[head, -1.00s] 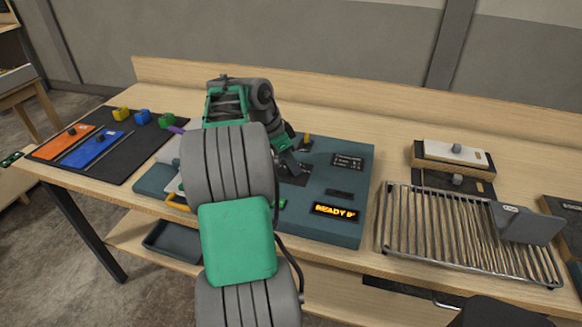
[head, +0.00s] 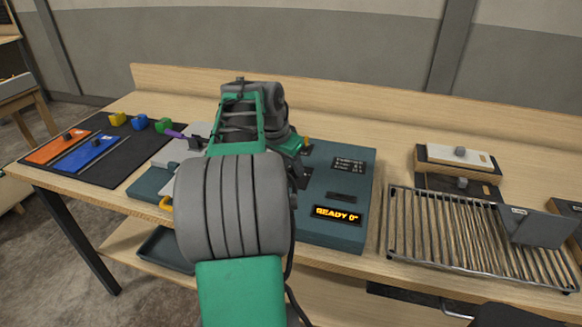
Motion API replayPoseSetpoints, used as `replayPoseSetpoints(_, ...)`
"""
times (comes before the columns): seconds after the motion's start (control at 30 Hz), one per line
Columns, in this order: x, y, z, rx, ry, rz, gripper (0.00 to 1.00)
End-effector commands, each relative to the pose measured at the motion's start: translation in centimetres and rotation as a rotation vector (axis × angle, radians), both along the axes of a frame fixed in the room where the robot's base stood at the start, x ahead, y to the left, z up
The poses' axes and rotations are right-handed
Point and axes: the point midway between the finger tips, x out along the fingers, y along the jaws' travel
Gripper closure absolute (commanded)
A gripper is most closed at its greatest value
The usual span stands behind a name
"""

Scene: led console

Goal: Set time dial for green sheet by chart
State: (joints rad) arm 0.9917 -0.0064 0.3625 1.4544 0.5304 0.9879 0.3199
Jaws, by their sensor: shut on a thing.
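The teal console (head: 335,225) stands on the bench, its left part largely hidden behind my arm. Its orange display (head: 337,214) reads "READY 0", with a small mark after it. A dark chart panel with small pale text (head: 350,165) sits above it, too small to read. My gripper (head: 300,177) is low over the console's middle, mostly hidden by my wrist; only a dark part shows. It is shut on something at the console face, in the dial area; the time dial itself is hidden. I cannot make out a green sheet clearly.
Left, a black mat (head: 128,165) holds an orange sheet (head: 56,147), a blue sheet (head: 88,153) and yellow, blue and green blocks (head: 163,126). Right, a wire rack (head: 480,235) holds a grey plate (head: 535,226). A white-topped block (head: 455,157) stands behind it.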

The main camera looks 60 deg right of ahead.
Motion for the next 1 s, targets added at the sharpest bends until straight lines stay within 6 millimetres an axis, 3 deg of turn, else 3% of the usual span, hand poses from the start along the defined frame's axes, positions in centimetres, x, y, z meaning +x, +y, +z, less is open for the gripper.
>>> replayPoseSetpoints(0.27,0.0,0.0,0.0,0.001,0.001,0.001,1.00)
replayPoseSetpoints(0.3,0.0,0.0,0.0,0.001,0.001,0.000,0.65)
replayPoseSetpoints(0.53,0.0,0.0,0.0,0.001,0.001,0.000,0.46)
replayPoseSetpoints(0.83,0.0,0.1,0.3,-0.001,-0.001,0.000,0.45)
replayPoseSetpoints(1.0,0.4,1.1,3.1,-0.004,-0.002,0.001,0.45)
